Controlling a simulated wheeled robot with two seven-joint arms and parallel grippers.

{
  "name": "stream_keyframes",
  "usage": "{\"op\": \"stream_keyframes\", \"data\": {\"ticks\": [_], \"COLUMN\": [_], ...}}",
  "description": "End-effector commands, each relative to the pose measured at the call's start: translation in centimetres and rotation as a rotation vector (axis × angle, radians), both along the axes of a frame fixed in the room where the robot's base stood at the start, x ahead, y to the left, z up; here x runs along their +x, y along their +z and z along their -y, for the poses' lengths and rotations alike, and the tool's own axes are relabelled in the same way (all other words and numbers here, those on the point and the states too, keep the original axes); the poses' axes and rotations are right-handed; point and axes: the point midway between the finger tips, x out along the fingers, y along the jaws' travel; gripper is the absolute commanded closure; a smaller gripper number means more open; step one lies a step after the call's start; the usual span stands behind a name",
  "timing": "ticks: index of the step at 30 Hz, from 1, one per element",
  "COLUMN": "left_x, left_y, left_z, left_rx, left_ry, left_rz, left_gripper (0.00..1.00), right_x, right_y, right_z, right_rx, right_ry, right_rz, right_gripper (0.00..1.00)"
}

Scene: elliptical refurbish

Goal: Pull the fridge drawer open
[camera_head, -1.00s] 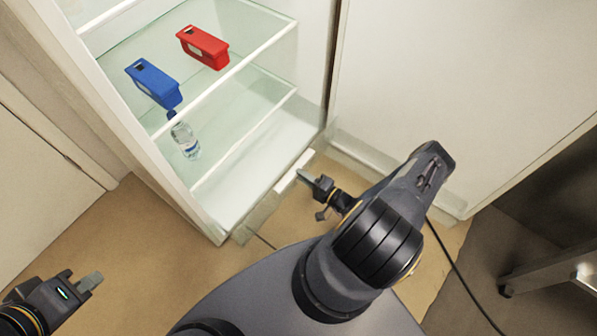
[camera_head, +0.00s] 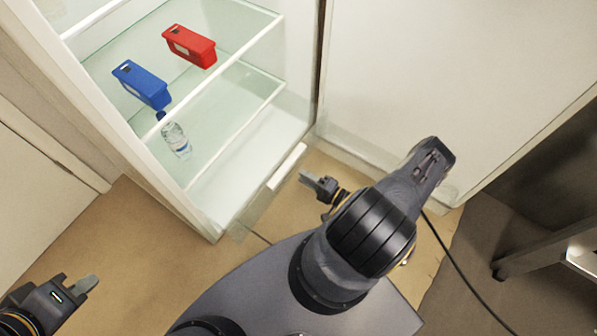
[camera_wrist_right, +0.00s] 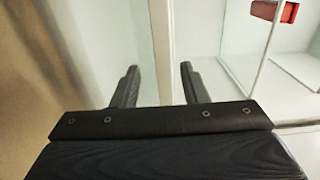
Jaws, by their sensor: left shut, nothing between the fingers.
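The fridge drawer (camera_head: 250,211) is the clear-fronted compartment at the bottom of the fridge, with a white bar handle (camera_head: 287,166) along its front. My right gripper (camera_head: 303,176) is just right of the handle in the head view, with a small gap showing between them. In the right wrist view its two fingers (camera_wrist_right: 158,85) are apart, and a pale upright bar (camera_wrist_right: 161,45) shows between them, apparently the handle. I cannot tell whether it lies within the fingers' reach. My left gripper (camera_head: 88,285) is shut and empty at the lower left, away from the fridge.
The fridge (camera_head: 305,70) stands open, with a blue bin (camera_head: 142,86), a red bin (camera_head: 190,47) and a bottle (camera_head: 176,140) inside. A white panel (camera_head: 420,75) stands to its right. A table leg (camera_head: 530,250) is at far right. Floor at left is clear.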

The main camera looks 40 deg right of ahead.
Motion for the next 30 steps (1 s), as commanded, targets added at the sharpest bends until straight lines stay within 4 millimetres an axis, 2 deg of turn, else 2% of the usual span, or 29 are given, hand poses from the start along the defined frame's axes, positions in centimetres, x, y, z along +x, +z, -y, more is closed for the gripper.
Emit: {"op": "stream_keyframes", "data": {"ticks": [3, 9, 26, 30], "left_x": [0.0, 0.0, 0.0, 0.0], "left_y": [0.5, 0.6, 0.6, 0.6], "left_z": [0.0, 0.0, 0.0, 0.0], "left_rx": [0.000, 0.000, 0.000, 0.000], "left_ry": [0.000, 0.000, 0.000, 0.000], "left_rz": [0.000, 0.000, 0.000, 0.000], "left_gripper": [1.00, 1.00, 1.00, 1.00], "right_x": [-1.9, -3.4, -3.4, -2.6], "right_y": [0.1, 0.0, 0.0, 1.6], "right_z": [0.7, 1.2, 1.2, 1.7], "right_rx": [-0.002, 0.001, 0.000, -0.005], "right_ry": [-0.002, 0.000, 0.001, 0.063], "right_rz": [-0.002, 0.000, 0.000, 0.001], "right_gripper": [0.60, 0.60, 0.60, 0.60]}}
